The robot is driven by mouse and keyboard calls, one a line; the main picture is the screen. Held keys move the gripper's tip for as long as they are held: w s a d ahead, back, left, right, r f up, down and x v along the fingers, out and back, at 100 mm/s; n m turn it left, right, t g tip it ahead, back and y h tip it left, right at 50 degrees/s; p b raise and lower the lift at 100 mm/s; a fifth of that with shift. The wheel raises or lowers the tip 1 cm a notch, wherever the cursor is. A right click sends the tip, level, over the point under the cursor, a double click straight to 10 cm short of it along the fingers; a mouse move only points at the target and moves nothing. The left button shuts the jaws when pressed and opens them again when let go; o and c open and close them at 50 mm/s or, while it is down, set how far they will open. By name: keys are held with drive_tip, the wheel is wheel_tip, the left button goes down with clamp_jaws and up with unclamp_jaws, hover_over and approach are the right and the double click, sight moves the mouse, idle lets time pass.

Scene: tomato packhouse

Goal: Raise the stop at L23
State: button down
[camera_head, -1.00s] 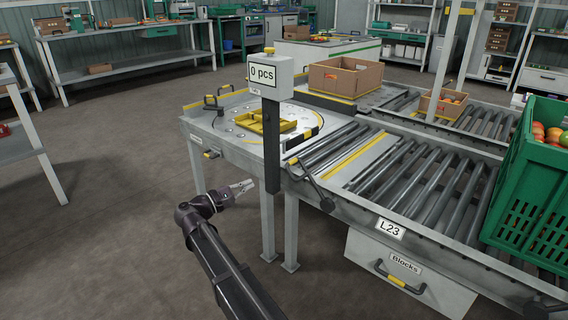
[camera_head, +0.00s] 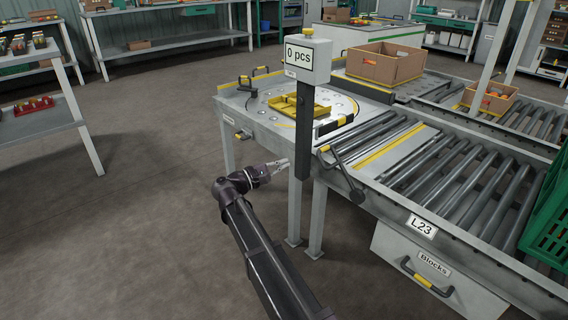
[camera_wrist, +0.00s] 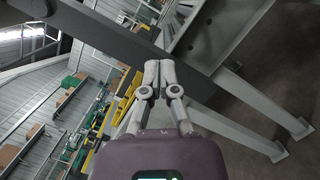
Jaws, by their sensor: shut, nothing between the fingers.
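The L23 label (camera_head: 422,226) is on the side of the roller conveyor (camera_head: 400,208). A hand lever (camera_head: 341,173) with a dark knob and a yellow band is on the conveyor's near left corner, slanting down to the right. A flat plate with yellow stripes (camera_head: 388,148) lies between the rollers, and no raised bar shows on it. My gripper (camera_head: 284,164) is shut and empty, left of the lever and apart from it, beside the post. In the wrist view my gripper's fingertips (camera_wrist: 158,68) are together, before a dark bar.
A dark post (camera_head: 304,130) carrying a "0 pcs" display (camera_head: 305,57) stands between my gripper and the lever. A table with a yellow frame (camera_head: 300,108) adjoins the conveyor. Floor at left is clear.

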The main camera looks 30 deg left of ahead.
drive_tip(key=p+x, duration=0.1)
drive_tip(key=x, duration=0.7)
drive_tip(key=shift+w+d+r, duration=0.1)
drive_tip(key=shift+w+d, duration=0.15)
drive_tip(key=shift+s+d+r+p, duration=0.4)
drive_tip(key=shift+d+r+p, duration=0.15)
drive_tip(key=shift+d, duration=0.2)
drive_tip(key=shift+s+d+r+p, duration=0.4)
drive_tip(key=shift+d+r+p, duration=0.1)
drive_tip(key=shift+d+p, duration=0.15)
drive_tip(key=shift+d, duration=0.15)
